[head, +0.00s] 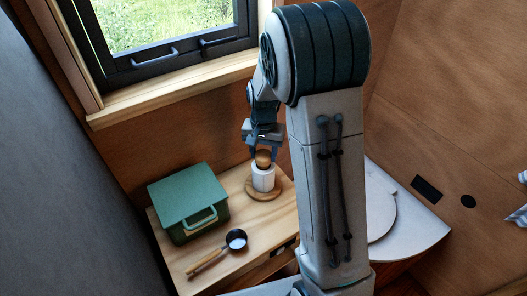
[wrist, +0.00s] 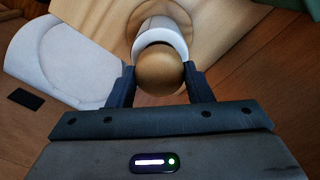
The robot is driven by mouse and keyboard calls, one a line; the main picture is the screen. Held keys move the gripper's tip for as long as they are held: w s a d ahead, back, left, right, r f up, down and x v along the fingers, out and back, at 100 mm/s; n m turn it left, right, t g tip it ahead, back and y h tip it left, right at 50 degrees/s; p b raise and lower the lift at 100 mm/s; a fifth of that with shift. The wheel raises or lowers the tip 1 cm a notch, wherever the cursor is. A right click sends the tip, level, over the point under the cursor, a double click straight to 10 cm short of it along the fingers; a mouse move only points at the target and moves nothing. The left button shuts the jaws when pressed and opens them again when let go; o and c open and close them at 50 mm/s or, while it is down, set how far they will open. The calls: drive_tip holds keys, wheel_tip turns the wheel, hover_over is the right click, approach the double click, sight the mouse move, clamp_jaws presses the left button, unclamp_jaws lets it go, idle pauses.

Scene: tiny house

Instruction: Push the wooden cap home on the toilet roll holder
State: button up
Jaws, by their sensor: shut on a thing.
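The wooden cap (wrist: 159,70) is a round brown knob between the two dark fingers of my gripper (wrist: 161,84) in the wrist view. My gripper is shut on it. In the head view the cap (head: 263,157) sits at the top of the white toilet roll (head: 263,180), under my gripper (head: 263,152). The roll stands upright on the holder's round wooden base (head: 264,195). The roll (wrist: 160,33) also shows just beyond the cap in the wrist view. Whether a gap is left between cap and holder cannot be told; the post is hidden.
A green box (head: 188,205) with a handle stands left of the holder on the wooden top (head: 238,268). A dark pan with a wooden handle (head: 208,261) lies in front. A white toilet lid (head: 381,205) is at the right. A window (head: 165,40) is behind.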

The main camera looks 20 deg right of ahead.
sight(264, 154)
drive_tip(key=shift+f+b, duration=0.5)
drive_tip(key=shift+f, duration=0.2)
drive_tip(key=o, duration=1)
drive_tip(key=shift+o, duration=0.2)
wheel_tip(264, 154, up, 14)
drive_tip(key=b, duration=0.1)
drive_tip(key=s+n+t, duration=0.3)
drive_tip(key=s+n, duration=0.2)
drive_tip(key=s, duration=1.6)
drive_tip(key=shift+s+f+n, duration=0.2)
drive_tip(key=shift+f+n, duration=0.05)
drive_tip(key=shift+n, duration=0.15)
